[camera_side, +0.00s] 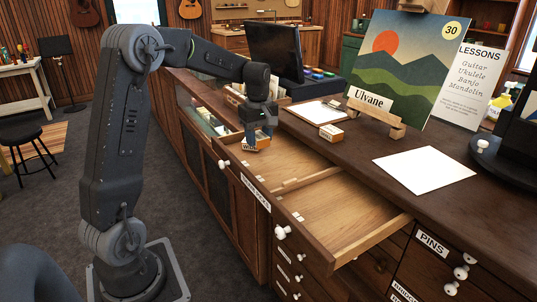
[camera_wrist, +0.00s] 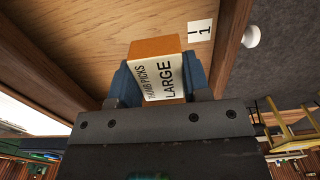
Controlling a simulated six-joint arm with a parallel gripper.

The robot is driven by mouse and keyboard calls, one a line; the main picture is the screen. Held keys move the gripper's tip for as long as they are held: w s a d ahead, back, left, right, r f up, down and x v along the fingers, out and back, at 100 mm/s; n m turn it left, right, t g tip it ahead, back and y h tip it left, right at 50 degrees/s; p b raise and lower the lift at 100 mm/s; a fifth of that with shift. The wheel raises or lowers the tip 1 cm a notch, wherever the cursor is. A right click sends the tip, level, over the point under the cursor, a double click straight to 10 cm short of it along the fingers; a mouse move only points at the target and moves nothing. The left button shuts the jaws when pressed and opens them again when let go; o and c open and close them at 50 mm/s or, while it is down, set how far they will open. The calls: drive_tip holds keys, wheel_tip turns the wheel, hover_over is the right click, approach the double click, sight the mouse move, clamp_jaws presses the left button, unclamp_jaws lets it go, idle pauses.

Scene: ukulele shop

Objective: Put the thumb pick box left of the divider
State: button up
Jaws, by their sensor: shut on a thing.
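My gripper (camera_side: 258,141) is shut on the thumb pick box (camera_side: 256,147). In the wrist view the box (camera_wrist: 160,68) is orange with a white label reading "THUMB PICKS LARGE", between the blue fingers (camera_wrist: 163,82). The box is over the far left part of the open wooden drawer (camera_side: 345,262); I cannot tell whether it touches the drawer. A low wooden divider (camera_side: 306,180) splits the drawer into a left compartment (camera_side: 283,160) and a right compartment (camera_side: 345,205). The box is on the divider's left side.
Both compartments look empty. White cards mark the drawer front; one reading "1" (camera_wrist: 201,31) shows in the wrist view. A small box (camera_side: 331,134), a clipboard (camera_side: 319,112), a painting on an easel (camera_side: 395,65) and a white sheet (camera_side: 424,170) stand or lie on the counter.

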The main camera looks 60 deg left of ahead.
sight(267, 161)
drive_tip(key=shift+w+d+f, duration=0.6)
drive_tip(key=shift+w, duration=0.25)
drive_tip(key=shift+d+f, duration=0.1)
drive_tip(key=shift+f, duration=1.95)
drive_tip(key=shift+f, duration=0.1)
drive_tip(key=o, duration=0.9)
